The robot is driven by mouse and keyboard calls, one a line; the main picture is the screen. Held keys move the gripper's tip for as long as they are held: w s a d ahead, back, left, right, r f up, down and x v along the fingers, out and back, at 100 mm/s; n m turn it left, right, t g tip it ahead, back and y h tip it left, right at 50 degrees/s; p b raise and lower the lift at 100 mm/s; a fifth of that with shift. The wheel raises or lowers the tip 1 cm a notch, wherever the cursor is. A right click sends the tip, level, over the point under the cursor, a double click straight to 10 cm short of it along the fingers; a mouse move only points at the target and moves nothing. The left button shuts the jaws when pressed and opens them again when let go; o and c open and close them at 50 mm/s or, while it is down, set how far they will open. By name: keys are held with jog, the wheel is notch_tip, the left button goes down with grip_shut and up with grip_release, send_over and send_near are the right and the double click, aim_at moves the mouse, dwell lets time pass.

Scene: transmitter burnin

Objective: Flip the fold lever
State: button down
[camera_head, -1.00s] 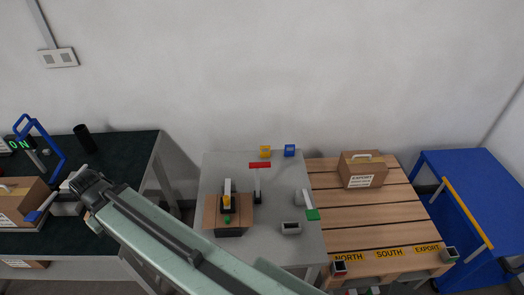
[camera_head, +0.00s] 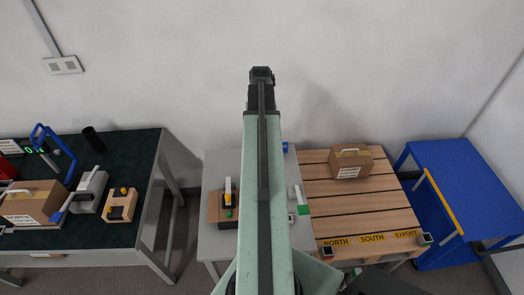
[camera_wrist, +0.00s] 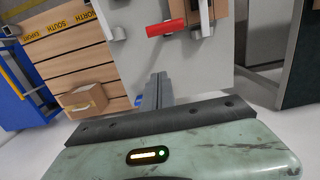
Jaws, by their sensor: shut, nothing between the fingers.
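My gripper (camera_head: 262,70) is raised above the grey table (camera_head: 222,165), pointing toward the wall. In the wrist view my gripper's fingers (camera_wrist: 156,90) are shut and empty, pointing toward the red handle but apart from it. Left of my arm stands a wooden fixture (camera_head: 217,212) with a white upright and a green button.
A slatted wooden table (camera_head: 325,190) at right bears a brown carton (camera_head: 351,162). A blue cart (camera_head: 440,180) stands beyond it. A dark-topped bench (camera_head: 130,165) at left holds a carton (camera_head: 32,203) and devices. The space above the grey table is free.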

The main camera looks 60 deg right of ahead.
jog(key=shift+f, duration=0.15)
jog(key=s+a+f+b, duration=0.2)
jog(key=a+f+b, duration=0.1)
jog(key=f+b, duration=0.7)
jog(key=shift+s+a+f+b, duration=0.15)
jog(key=shift+a+f+b, duration=0.15)
jog(key=shift+a+b, duration=0.1)
